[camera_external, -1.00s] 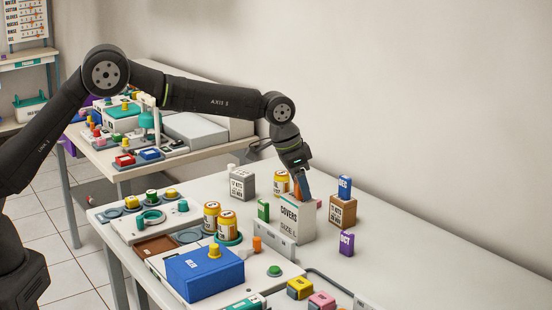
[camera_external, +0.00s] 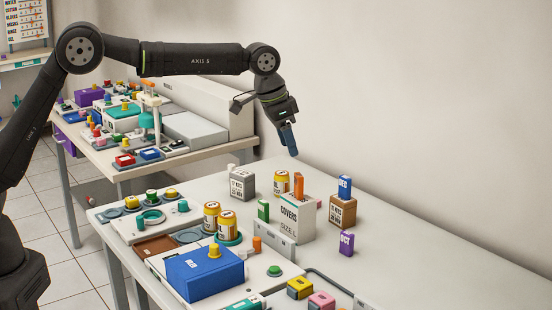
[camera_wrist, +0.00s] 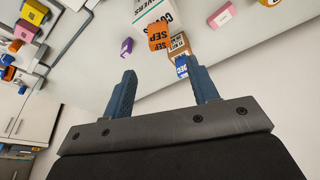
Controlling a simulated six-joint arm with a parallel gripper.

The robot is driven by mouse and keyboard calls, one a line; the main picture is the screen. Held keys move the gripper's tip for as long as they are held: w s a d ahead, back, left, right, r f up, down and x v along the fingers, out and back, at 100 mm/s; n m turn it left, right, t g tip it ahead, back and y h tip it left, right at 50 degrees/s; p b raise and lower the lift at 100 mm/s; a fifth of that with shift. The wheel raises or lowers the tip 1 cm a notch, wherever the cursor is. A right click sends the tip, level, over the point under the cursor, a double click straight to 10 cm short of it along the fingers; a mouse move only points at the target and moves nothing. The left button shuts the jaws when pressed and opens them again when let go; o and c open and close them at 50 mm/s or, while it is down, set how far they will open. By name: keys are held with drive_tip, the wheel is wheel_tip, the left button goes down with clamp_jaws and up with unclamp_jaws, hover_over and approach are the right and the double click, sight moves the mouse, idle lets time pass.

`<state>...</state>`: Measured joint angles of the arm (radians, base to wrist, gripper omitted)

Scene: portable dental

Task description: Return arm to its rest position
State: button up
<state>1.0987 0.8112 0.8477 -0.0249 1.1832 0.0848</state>
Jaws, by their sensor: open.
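My gripper (camera_external: 288,140) is raised in the air above the back of the white table, apart from everything on it. In the wrist view its two blue fingers (camera_wrist: 162,92) are spread apart with nothing held between them. Below it in the external view stands the white COVERS box (camera_external: 290,217) with an orange block (camera_external: 298,186) upright in its top. In the wrist view the orange block is marked SEP (camera_wrist: 158,36).
A brown box (camera_external: 343,210) with a blue DEC block (camera_external: 345,187) on top stands to the right, with a purple OCT block (camera_external: 346,243) in front. A grey box (camera_external: 242,183) and yellow jars stand left. The table's right side (camera_external: 450,255) is clear.

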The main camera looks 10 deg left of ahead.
sight(301, 175)
drive_tip(key=x, duration=1.2)
drive_tip(key=shift+f, duration=0.2)
wheel_tip(301, 175, up, 3)
drive_tip(key=shift+f, duration=0.15)
drive_tip(key=shift+r, duration=0.8)
